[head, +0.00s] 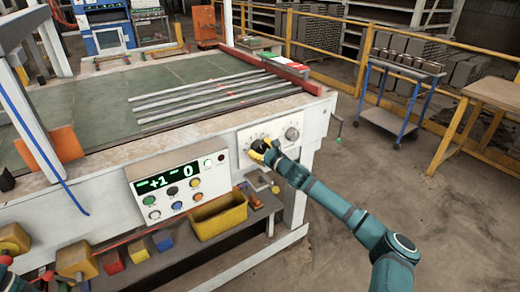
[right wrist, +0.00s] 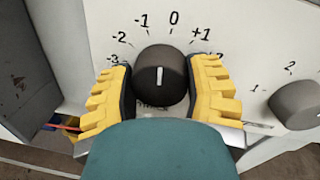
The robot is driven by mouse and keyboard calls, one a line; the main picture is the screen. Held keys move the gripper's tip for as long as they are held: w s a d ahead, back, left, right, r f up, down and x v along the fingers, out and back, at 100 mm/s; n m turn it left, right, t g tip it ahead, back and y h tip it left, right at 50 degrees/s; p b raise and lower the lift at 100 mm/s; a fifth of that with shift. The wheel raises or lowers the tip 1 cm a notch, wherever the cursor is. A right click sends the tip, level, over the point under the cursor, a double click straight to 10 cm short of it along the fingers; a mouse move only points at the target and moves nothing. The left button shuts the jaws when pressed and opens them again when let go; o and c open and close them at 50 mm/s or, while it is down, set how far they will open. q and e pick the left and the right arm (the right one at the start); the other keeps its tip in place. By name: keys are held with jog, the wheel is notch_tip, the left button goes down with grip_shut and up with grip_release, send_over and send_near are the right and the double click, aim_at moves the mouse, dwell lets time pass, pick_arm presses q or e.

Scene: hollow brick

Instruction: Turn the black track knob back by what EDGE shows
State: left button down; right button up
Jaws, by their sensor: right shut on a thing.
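The black track knob (right wrist: 160,85) is on a white panel (head: 258,131) at the front right of the machine; it also shows in the head view (head: 258,145). My right gripper (right wrist: 160,92) is shut on the knob, one yellow finger on each side; in the head view the gripper (head: 264,149) hides part of it. The knob's white mark points nearly straight up the picture, near the 0 of a scale from -3 past +1; its exact setting is hard to tell. A display (head: 165,180) shows green digits, apparently +1 and 0; its small labels, EDGE included, are unreadable.
A second, grey knob (right wrist: 298,103) with its own scale sits right of the black one. Coloured buttons (head: 172,191) lie under the display. A yellow bin (head: 218,215) stands on the shelf below. A blue trolley (head: 400,90) stands on the floor at the right.

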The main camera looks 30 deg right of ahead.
jog(key=shift+n+b, duration=0.6)
jog(key=shift+n, duration=1.5)
jog(key=shift+r, duration=0.1)
jog(key=o, duration=1.2)
jog(key=shift+s, duration=0.1)
jog(key=s, duration=0.4)
jog(key=s+d, duration=0.1)
jog(key=s, duration=0.2)
jog(key=s+d, duration=0.1)
jog(key=s, duration=0.3)
jog(key=shift+s+r, duration=0.2)
jog(key=shift+s, duration=0.1)
